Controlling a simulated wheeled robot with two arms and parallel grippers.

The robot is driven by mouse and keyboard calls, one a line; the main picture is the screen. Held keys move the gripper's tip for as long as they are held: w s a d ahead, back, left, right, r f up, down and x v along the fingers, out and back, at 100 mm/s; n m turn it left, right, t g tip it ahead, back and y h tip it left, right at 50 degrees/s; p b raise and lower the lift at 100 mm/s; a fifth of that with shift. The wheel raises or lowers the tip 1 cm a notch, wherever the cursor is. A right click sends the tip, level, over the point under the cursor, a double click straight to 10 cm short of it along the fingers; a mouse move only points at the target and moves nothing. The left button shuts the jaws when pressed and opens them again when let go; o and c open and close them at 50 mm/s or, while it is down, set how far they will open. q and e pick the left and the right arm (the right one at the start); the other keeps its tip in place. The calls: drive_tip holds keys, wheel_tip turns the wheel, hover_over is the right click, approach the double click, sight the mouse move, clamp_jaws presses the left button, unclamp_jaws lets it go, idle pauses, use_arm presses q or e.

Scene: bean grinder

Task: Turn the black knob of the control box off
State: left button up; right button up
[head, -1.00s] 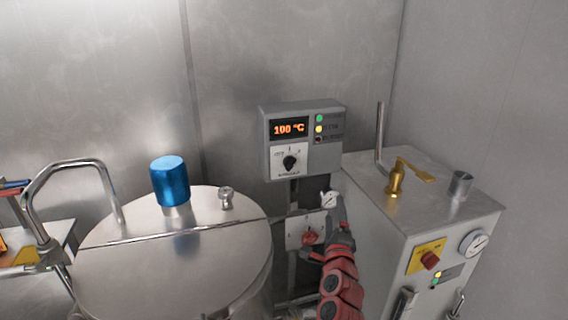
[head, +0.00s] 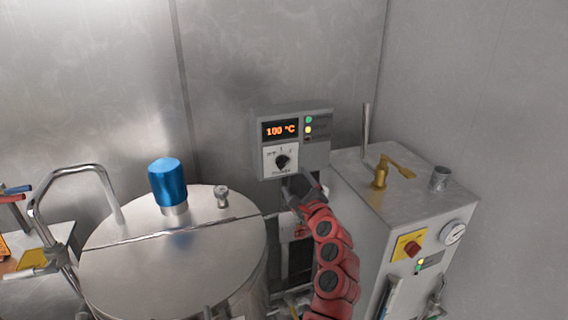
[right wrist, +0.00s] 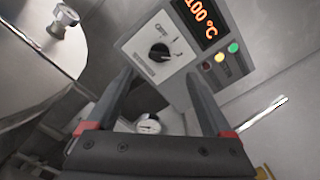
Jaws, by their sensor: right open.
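The control box (head: 318,158) is a grey box on the back wall with an orange "100 °C" display. Its black knob (head: 282,161) sits on a white plate below the display. The knob also shows in the right wrist view (right wrist: 160,52), just beyond the fingertips. My right gripper (head: 301,184) is just below the control box, lower right of the knob. In the right wrist view its two fingers (right wrist: 160,76) are spread apart with nothing between them, and the knob is not gripped. My left gripper is not in view.
A round steel vessel (head: 150,265) with a blue cap (head: 167,182) stands at left. Green and yellow lights glow beside the display.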

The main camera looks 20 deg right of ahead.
sight(283, 164)
drive_tip(key=w, duration=0.3)
drive_tip(key=w+p, duration=0.1)
drive_tip(key=w, duration=0.2)
drive_tip(key=w+p, duration=0.1)
drive_tip(key=w, duration=0.2)
drive_tip(key=shift+a+f, duration=0.1)
drive_tip(key=shift+a, duration=0.15)
drive_tip(key=shift+w, duration=0.6)
drive_tip(key=shift+w+d, duration=0.15)
drive_tip(key=shift+w, duration=0.15)
clamp_jaws()
